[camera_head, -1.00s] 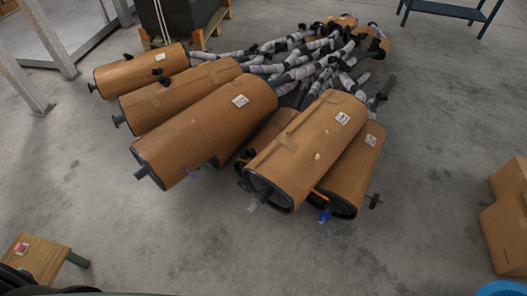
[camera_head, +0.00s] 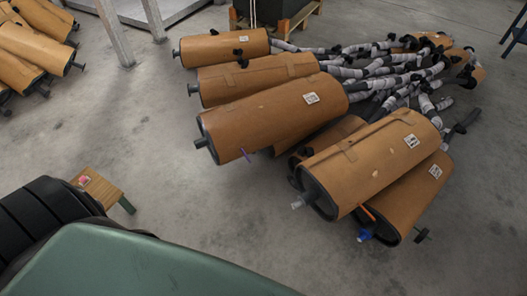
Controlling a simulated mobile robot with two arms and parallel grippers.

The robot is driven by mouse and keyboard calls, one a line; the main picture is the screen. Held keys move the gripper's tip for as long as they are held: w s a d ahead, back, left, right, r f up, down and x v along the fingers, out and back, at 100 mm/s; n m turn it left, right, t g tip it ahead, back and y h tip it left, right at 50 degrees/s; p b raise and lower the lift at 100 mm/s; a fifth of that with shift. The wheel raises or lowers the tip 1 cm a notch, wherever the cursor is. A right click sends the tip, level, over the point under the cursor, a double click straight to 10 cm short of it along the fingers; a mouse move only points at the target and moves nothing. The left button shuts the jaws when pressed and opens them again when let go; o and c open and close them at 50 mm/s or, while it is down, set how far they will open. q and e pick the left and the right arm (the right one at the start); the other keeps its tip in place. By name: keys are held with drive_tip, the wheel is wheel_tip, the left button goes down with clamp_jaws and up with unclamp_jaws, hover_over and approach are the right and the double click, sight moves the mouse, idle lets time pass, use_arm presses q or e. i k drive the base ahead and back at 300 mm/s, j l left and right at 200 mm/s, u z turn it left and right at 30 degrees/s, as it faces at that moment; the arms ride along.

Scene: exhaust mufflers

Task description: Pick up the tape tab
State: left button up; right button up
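Several mufflers wrapped in brown covering lie in a pile on the floor. The front right muffler (camera_head: 372,165) has a brown tape strip (camera_head: 350,153) along its top and side; I cannot tell a loose tab on it. A small purple piece (camera_head: 245,155) shows under the large left muffler (camera_head: 265,118). An orange piece (camera_head: 369,213) and a blue piece (camera_head: 365,235) show at the end of the lower right muffler (camera_head: 415,195). I cannot tell which of these is the tape tab. Neither of my grippers is in view.
A small wooden stool (camera_head: 104,190) with a pinkish item on it stands at the lower left. More brown mufflers (camera_head: 30,45) lie at the upper left, near metal posts (camera_head: 115,30). A dark block on a pallet (camera_head: 300,22) stands behind. Grey floor (camera_head: 150,120) between is clear.

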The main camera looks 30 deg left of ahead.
sight(84, 180)
drive_tip(key=u, duration=2.65)
drive_tip(key=z, duration=0.45)
drive_tip(key=l+z, duration=0.15)
drive_tip(key=z, duration=0.75)
drive_tip(key=l+z, duration=0.1)
drive_tip(key=z, duration=0.8)
drive_tip(key=l+z, duration=0.1)
drive_tip(key=z, duration=0.35)
drive_tip(key=u, duration=2.65)
drive_tip(key=i+l, duration=0.05)
drive_tip(key=l, duration=0.05)
